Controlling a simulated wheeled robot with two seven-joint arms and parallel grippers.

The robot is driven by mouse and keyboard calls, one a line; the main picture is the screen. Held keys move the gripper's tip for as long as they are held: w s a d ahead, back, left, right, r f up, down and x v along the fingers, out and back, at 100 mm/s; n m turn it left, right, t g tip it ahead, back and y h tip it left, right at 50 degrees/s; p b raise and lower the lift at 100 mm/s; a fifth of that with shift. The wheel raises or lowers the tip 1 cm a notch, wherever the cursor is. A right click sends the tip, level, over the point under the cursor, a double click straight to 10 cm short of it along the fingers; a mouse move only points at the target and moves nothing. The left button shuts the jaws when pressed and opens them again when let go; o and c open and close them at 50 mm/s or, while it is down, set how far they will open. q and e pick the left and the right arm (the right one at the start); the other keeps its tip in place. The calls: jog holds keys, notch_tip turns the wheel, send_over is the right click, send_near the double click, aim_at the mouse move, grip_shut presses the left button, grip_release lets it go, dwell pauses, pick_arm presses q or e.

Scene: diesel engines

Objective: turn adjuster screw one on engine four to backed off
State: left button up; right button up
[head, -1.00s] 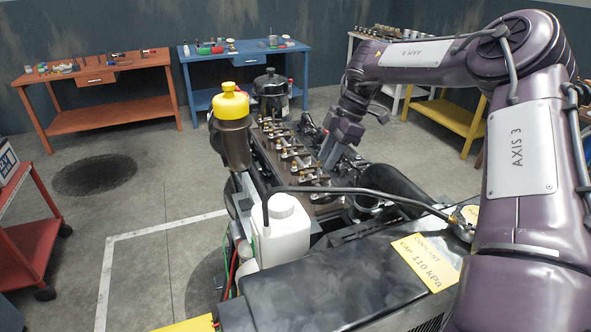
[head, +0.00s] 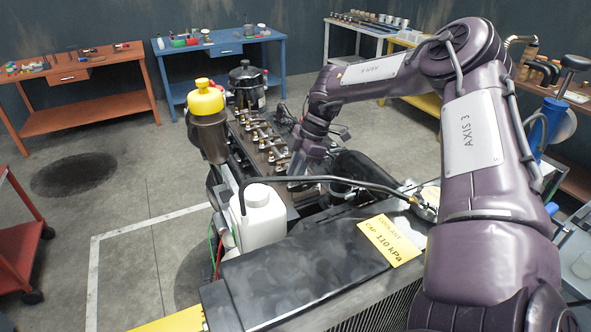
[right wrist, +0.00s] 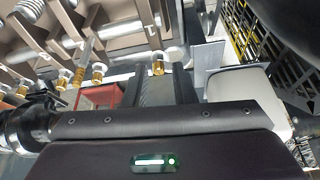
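The engine (head: 235,158) stands ahead with its rocker gear (head: 262,138) exposed. My right gripper (head: 303,162) reaches down over the near end of the rocker row. In the right wrist view its two dark fingers (right wrist: 160,85) stand apart. A brass-coloured adjuster screw (right wrist: 158,68) shows at the gap between the fingertips; I cannot tell whether they touch it. Several more brass adjuster screws (right wrist: 80,77) lie to the left, beside the rocker arms and springs. My left gripper is not in view.
A white coolant bottle (head: 258,215), a black hose (head: 340,181) and a dark cover (head: 300,275) lie at the engine's near end. A yellow-capped filter (head: 205,100) stands on its left.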

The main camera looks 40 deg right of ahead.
grip_shut()
jog(key=shift+w+f+n+b, duration=0.2)
jog(key=shift+n+b, duration=0.3)
jog(key=shift+b, duration=0.5)
jog(key=shift+g, duration=0.3)
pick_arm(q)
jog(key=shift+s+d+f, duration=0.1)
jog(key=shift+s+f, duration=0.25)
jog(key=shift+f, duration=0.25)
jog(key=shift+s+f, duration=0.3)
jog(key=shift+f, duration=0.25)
pick_arm(e)
jog(key=shift+r+n, duration=0.2)
jog(key=shift+n, duration=0.1)
jog(key=shift+o, duration=1.3)
grip_release()
jog(key=shift+s, duration=0.1)
